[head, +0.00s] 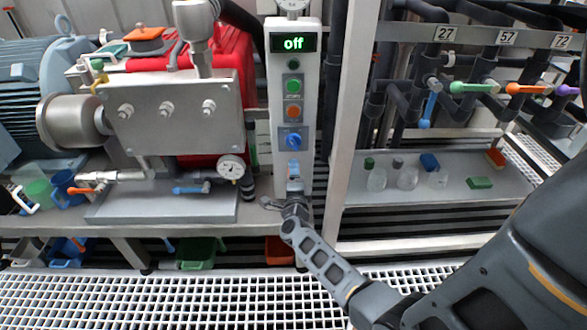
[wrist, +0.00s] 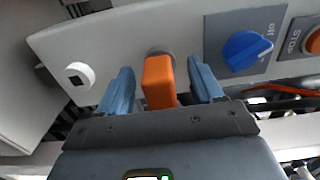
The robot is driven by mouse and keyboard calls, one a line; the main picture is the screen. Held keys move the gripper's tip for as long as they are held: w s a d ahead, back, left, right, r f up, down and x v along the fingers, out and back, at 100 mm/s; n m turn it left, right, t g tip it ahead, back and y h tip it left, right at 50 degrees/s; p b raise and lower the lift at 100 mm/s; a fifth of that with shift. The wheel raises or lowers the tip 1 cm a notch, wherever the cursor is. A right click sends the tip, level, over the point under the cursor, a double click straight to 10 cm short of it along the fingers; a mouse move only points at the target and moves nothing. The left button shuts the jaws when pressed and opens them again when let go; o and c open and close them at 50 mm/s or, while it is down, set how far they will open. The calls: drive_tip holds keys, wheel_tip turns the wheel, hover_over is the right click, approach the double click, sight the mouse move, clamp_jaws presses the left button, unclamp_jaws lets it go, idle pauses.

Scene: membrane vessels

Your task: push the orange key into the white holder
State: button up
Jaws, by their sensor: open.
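The orange key (wrist: 159,82) is in the middle of the wrist view, its far end at a round grey fitting on the pale control panel (wrist: 130,40). Whether it sits inside that fitting is hidden by the key itself. The white holder (wrist: 77,76), a round piece with a dark square hole, is on the same panel to the left of the key. My gripper (wrist: 161,88) is open, with one blue finger on each side of the key and a visible gap to each. In the head view my gripper (head: 294,172) is at the panel's lower part and hides key and holder.
A blue rotary knob (wrist: 246,51) is close to the right finger, with an orange stop button (wrist: 313,41) beyond it. The panel's display (head: 293,43) reads "off". A pressure gauge (head: 231,168) and pump parts stand left of the panel; a white post (head: 350,100) stands right.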

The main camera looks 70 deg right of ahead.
drive_tip(key=shift+c, duration=0.4)
idle(0.4)
clamp_jaws()
idle(0.5)
drive_tip(key=shift+a, duration=0.15)
drive_tip(key=shift+p+v, duration=1.1)
drive_tip(key=shift+v, duration=1.8)
wheel_tip(320, 180, down, 12)
drive_tip(key=b, duration=1.1)
drive_tip(key=shift+s+a+r, duration=0.25)
drive_tip(key=shift+a, duration=0.15)
